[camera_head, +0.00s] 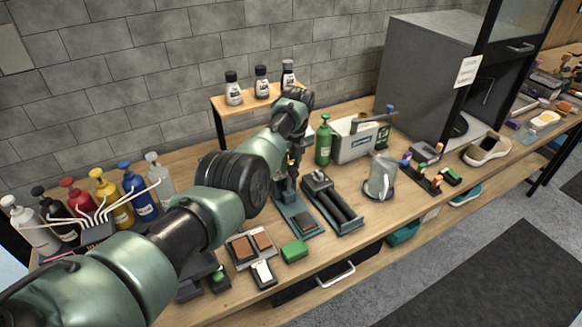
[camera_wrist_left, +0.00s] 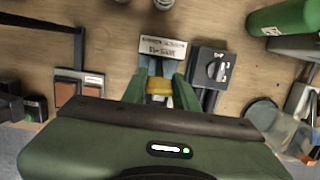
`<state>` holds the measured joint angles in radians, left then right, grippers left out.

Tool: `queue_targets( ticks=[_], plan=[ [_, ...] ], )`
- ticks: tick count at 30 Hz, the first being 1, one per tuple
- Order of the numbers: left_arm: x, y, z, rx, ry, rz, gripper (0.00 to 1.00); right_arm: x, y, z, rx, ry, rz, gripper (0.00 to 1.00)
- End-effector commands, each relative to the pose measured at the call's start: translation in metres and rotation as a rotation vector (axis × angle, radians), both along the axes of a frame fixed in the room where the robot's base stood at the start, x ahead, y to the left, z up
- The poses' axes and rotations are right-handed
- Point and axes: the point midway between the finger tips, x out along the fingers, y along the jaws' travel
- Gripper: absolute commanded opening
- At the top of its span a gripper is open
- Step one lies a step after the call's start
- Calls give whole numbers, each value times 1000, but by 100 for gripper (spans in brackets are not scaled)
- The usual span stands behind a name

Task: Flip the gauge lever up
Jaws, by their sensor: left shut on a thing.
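My left gripper (camera_head: 292,165) reaches over the bench to a small green stand (camera_head: 290,205) with a dark pad in its foot. In the left wrist view its fingers (camera_wrist_left: 158,88) are shut on a yellow piece (camera_wrist_left: 158,86), which looks like the grip of the gauge lever. A pale plate with print (camera_wrist_left: 162,48) lies just past the fingertips. The lever's angle and pivot are hidden by my wrist and fingers. My right gripper is not in view.
A dark box with a dial knob (camera_wrist_left: 214,68) stands close beside the fingers. A two-roller unit (camera_head: 332,200), a green bottle (camera_head: 323,142) and a grey pitcher (camera_head: 380,178) stand to the right. Brown pads (camera_head: 252,246) and a green block (camera_head: 294,251) lie in front.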

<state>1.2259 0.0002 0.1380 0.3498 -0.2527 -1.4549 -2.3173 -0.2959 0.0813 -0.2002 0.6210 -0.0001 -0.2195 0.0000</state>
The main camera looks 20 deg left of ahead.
Motion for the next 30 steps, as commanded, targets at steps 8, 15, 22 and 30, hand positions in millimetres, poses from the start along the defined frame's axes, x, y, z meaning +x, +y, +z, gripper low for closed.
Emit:
queue_targets(
  ticks=[8, 15, 22, 30],
  plan=[
    [-6, 1, -6, -32, 39, 0, 0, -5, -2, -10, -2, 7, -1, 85],
    [-7, 1, -7, -36, 44, 1, 0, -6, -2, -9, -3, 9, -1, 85],
    [-7, 0, -7, -36, 44, 1, 51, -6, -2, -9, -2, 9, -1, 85],
    [-5, 1, -3, -34, 36, 0, 51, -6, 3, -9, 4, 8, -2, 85]
  ],
)
